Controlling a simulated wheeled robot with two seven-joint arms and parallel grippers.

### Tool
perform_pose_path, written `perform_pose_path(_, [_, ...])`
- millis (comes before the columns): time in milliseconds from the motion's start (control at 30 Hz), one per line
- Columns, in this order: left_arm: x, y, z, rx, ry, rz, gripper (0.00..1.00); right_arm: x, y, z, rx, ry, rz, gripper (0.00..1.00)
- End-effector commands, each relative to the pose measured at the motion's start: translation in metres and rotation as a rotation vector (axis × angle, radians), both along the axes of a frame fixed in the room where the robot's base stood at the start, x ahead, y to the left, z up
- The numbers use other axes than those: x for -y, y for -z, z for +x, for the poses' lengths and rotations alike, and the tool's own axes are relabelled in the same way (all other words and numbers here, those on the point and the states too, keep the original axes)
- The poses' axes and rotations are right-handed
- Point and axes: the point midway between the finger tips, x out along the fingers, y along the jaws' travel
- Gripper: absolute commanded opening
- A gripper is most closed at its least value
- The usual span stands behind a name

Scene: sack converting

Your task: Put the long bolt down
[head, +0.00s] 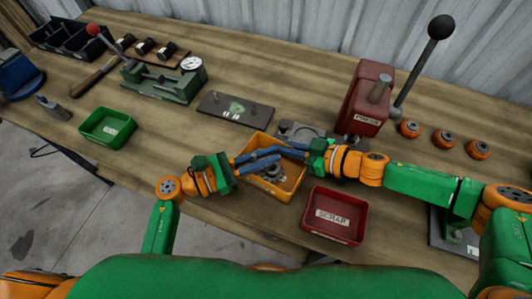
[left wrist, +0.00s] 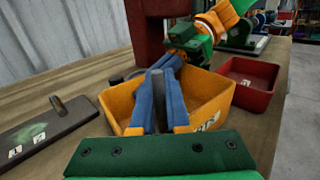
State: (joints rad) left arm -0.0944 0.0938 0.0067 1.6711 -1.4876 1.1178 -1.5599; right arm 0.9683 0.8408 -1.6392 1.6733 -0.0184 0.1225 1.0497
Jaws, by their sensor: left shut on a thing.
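My left gripper (head: 277,155) reaches in from the left over the yellow bin (head: 292,190). In the left wrist view its blue fingers (left wrist: 158,110) are shut on a grey cylindrical shank, the long bolt (left wrist: 157,88). The shank's top shows between the fingers; its lower part is hidden by them. In the head view the bolt cannot be made out. My right gripper (head: 280,147) comes from the right, its blue fingers close beside the left ones above the bin. It also shows in the left wrist view (left wrist: 172,63); its opening is unclear. Grey parts (head: 270,173) lie in the bin.
A red SCRAP tray (head: 318,228) stands right of the bin. A red press (head: 367,95) with a lever stands behind. A dark plate (head: 212,103) lies behind left, a green gauge fixture (head: 160,84) farther left, and a green tray (head: 87,129) near the left edge.

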Motion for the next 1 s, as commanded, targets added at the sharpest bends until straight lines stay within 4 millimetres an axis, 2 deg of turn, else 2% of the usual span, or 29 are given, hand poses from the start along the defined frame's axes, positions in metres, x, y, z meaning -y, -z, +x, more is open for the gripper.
perform_pose_path(267, [0.0,0.007,0.0,-0.001,-0.001,0.002,0.0,0.0,-0.001,0.0,0.0,0.0,0.001,0.0])
perform_pose_path(300, [0.0,0.007,0.0,-0.001,-0.001,0.003,0.19,0.0,-0.001,0.0,0.0,0.0,0.001,0.0])
perform_pose_path(400, [0.0,0.008,0.0,-0.003,-0.001,0.004,0.43,0.0,0.0,0.0,0.0,-0.001,0.001,0.0])
perform_pose_path(667, [0.0,0.01,-0.001,-0.007,0.001,0.007,0.43,0.0,0.0,0.0,-0.001,-0.001,0.003,0.0])
perform_pose_path(800, [-0.001,-0.004,-0.002,-0.003,0.0,0.007,0.43,-0.001,0.0,0.0,-0.001,-0.001,0.003,0.0])
perform_pose_path(1000, [-0.057,-0.003,-0.028,-0.008,-0.001,0.01,0.43,0.0,0.0,0.0,0.0,0.0,0.0,0.0])
